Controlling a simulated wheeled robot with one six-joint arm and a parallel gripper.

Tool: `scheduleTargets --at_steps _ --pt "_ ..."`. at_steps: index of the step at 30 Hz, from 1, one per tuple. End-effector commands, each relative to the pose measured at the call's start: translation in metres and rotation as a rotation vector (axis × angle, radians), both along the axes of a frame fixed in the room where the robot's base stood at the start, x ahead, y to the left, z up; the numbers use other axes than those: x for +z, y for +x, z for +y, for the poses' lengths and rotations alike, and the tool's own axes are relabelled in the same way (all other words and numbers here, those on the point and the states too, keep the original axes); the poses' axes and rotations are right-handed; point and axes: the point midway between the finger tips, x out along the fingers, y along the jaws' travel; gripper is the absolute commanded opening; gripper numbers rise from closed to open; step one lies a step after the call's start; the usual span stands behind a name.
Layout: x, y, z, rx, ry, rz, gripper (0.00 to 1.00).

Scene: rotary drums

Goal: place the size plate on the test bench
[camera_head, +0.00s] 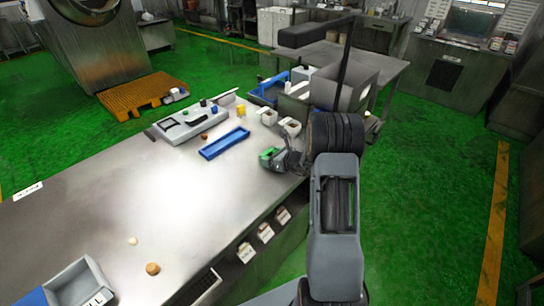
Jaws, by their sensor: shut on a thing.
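A steel-topped bench (90,215) fills the left and middle of the head view; I take it to be the test bench. My gripper (276,159) is low over its right edge, shut on a small green piece (267,154). The fingers hide part of the piece, and I cannot tell whether it is the size plate or whether it touches the bench top. No other thing is clearly a size plate.
A blue tray (224,143) lies left of my gripper, with a grey device (190,124) behind it. Small white containers (290,126) stand close behind the gripper. A grey bin (78,284) is at the near left. The bench's middle is mostly clear.

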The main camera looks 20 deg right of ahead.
Motion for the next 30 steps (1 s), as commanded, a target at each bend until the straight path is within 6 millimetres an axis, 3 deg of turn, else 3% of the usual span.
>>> scheduleTargets --at_steps 12,13,19,21,30 --pt "-0.0046 0.0002 -0.0002 -0.001 -0.001 -0.001 0.48" --pt "-0.0044 0.0001 -0.0002 -0.001 -0.001 -0.001 0.75" --pt "-0.0032 0.0000 -0.0001 -0.001 -0.001 -0.001 0.94" --pt "-0.0032 0.0000 -0.0002 -0.001 -0.001 -0.001 1.00" --pt "0.0017 0.0001 -0.0002 -0.001 -0.001 -0.001 1.00"
